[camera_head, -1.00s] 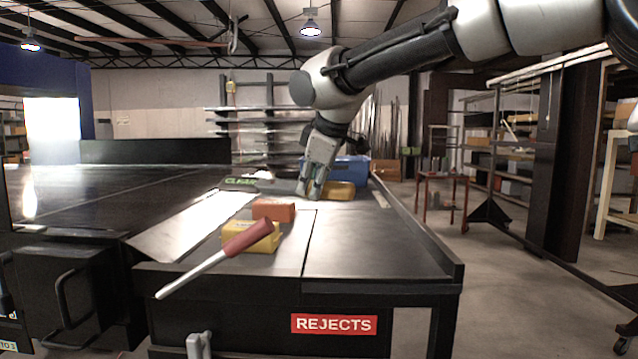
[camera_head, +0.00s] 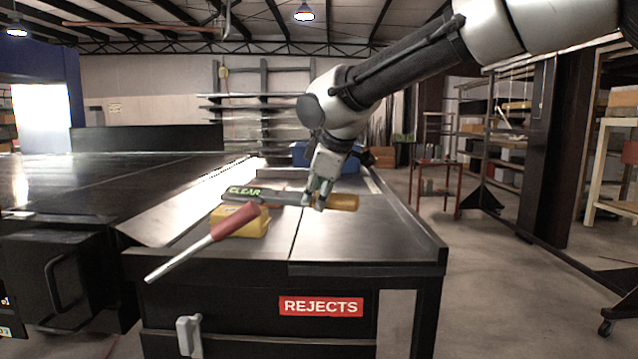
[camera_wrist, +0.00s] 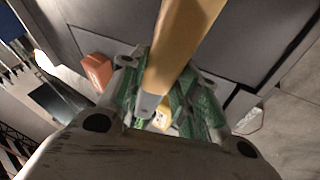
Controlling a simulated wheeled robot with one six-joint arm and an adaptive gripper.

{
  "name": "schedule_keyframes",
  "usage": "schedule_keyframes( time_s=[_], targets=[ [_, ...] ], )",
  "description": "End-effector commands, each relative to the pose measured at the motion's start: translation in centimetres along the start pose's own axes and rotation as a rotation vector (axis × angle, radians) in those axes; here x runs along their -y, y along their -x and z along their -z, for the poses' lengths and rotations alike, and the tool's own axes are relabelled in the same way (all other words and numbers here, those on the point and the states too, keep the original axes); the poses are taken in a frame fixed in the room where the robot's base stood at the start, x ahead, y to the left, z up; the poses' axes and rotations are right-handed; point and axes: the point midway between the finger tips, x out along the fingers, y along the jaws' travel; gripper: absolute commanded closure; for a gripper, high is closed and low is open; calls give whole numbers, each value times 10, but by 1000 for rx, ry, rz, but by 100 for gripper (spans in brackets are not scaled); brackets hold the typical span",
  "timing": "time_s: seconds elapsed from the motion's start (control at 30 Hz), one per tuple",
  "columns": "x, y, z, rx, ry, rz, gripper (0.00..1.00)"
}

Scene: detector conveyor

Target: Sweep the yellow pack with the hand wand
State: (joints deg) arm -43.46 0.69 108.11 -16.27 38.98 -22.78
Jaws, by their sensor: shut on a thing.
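The yellow pack (camera_head: 252,228) lies on the table top near its front edge, left of centre. The hand wand (camera_head: 285,198) has a dark head marked CLEAR in green and a yellow handle. My gripper (camera_head: 316,200) is shut on it near the handle. The wand is roughly level, its head behind and above the pack in the head view, apart from it. In the wrist view the yellow handle (camera_wrist: 186,42) runs up between my gripper's fingers (camera_wrist: 168,108). A small yellow patch, probably the pack, shows between the fingers; the wand's head is mostly hidden there.
A red-handled rod (camera_head: 238,223) slants across the pack's front in the head view. An orange block (camera_wrist: 97,70) shows in the wrist view. A blue bin (camera_head: 300,153) stands at the back. The REJECTS table top (camera_head: 350,240) is clear at right, with a raised right edge.

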Motion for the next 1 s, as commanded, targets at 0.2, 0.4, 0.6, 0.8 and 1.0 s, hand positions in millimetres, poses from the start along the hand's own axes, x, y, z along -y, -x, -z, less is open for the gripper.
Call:
schedule_keyframes(
  time_s=[0.2,0.4,0.6,0.8,1.0],
  targets=[
    [18,9,5,-6,3,-2,100],
    [34,16,8,-6,3,-1,100],
    [49,24,11,-5,3,-1,100],
    [53,26,12,-2,-1,-2,100],
    [39,18,9,-4,-2,-2,100]
  ],
)
